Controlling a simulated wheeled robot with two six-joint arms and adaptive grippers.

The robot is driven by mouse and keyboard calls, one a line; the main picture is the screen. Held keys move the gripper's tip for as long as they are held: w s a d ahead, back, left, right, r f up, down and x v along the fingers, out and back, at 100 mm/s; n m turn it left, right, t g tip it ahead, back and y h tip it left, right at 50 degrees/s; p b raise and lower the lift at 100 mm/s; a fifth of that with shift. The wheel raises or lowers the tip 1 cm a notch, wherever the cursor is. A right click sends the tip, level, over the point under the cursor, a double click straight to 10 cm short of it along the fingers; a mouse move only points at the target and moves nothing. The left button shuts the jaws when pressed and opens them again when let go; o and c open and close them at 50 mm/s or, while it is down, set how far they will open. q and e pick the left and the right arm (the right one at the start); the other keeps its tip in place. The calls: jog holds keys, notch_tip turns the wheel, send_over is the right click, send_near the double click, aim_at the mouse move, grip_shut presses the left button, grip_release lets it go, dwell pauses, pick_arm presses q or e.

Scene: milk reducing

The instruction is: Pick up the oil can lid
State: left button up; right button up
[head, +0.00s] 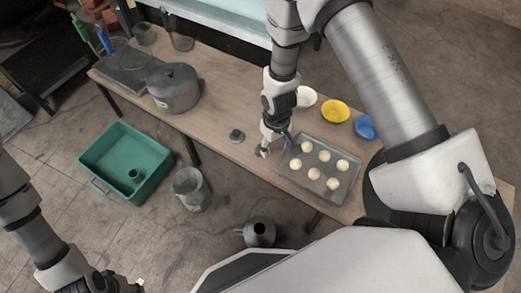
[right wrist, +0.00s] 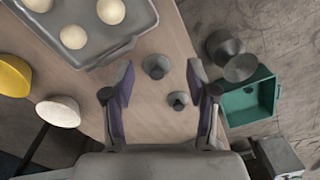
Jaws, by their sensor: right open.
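Two small dark grey lid-like pieces lie on the wooden table; I cannot tell for sure which is the oil can lid. One piece (head: 237,135) stands clear, left of my right gripper (head: 266,150); it also shows in the right wrist view (right wrist: 178,101). The other piece (right wrist: 156,66) lies nearer the tray and is mostly hidden by the gripper in the head view. My right gripper (right wrist: 160,92) is open and empty, pointing down over the table, with both pieces showing between its fingers. My left gripper (head: 120,286) is partly cut off at the bottom left.
A tray (head: 353,159) with several pale dough balls lies right of the right gripper. White (head: 306,96), yellow (head: 335,111) and blue (head: 366,127) bowls stand behind it. A lidded pot (head: 174,88) stands left. A green crate (head: 155,185), a metal container (head: 190,190) and a dark jug (head: 260,235) are below the table's edge.

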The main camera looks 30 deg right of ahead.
jog(key=shift+n, duration=0.3)
jog(key=w+f+b, duration=0.1)
jog(key=w+b, duration=0.1)
jog(key=w+f+b, duration=0.1)
jog(key=w+b, duration=0.1)
jog(key=w+f+b, duration=0.2)
jog(key=w, duration=0.1)
jog(key=shift+w+d+f, duration=0.1)
jog(key=shift+d, duration=0.15)
notch_tip(320, 180, down, 7)
jog(key=b, duration=0.3)
jog(key=shift+a, duration=0.15)
pick_arm(q)
notch_tip(320, 180, down, 13)
jog(key=shift+w, duration=0.15)
pick_arm(e)
jog(key=shift+r, duration=0.25)
pick_arm(q)
jog(key=shift+f, duration=0.1)
pick_arm(e)
grip_shut()
